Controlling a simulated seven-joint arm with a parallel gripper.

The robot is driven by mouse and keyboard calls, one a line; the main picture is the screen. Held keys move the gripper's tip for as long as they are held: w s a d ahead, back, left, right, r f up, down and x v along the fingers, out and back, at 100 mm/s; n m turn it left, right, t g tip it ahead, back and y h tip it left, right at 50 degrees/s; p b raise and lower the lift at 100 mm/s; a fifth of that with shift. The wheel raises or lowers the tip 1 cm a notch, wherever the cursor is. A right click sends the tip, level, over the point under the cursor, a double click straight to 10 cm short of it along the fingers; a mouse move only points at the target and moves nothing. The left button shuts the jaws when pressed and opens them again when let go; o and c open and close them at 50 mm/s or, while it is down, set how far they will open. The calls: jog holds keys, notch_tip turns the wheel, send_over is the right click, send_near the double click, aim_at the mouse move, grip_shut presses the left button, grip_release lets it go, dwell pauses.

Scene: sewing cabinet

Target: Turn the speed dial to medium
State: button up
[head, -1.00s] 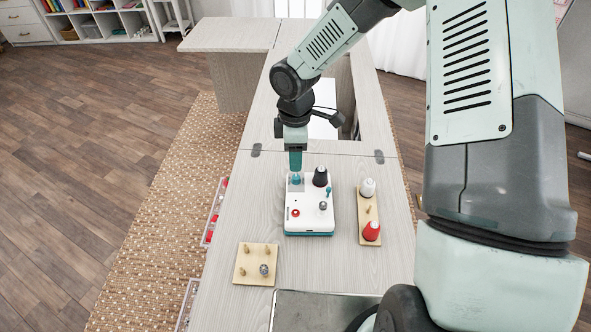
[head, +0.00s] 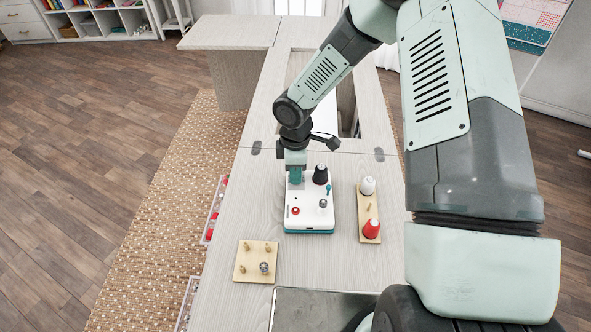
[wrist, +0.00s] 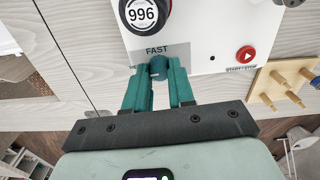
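The sewing machine (head: 309,211) is a white unit with a teal base on the table, also in the wrist view (wrist: 212,35). Its teal speed dial (wrist: 158,69) sits at the edge of a grey label panel (wrist: 177,52) reading "FAST"; another label to its left is mostly covered by a finger. My gripper (head: 295,182) is down at the machine's far left corner. In the wrist view its teal fingers (wrist: 158,75) stand on both sides of the dial, with no clear gap. The dial's pointer cannot be made out.
A black spool (head: 320,174), a red start/stop button (head: 295,211) and a metal knob (head: 323,203) are on the machine. A wooden rack (head: 369,211) with white and red spools stands to the right. A pegged wooden board (head: 255,262) lies nearer.

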grip_shut()
jog(key=shift+m, duration=0.6)
jog(key=o, duration=0.6)
grip_release()
notch_tip(320, 180, up, 11)
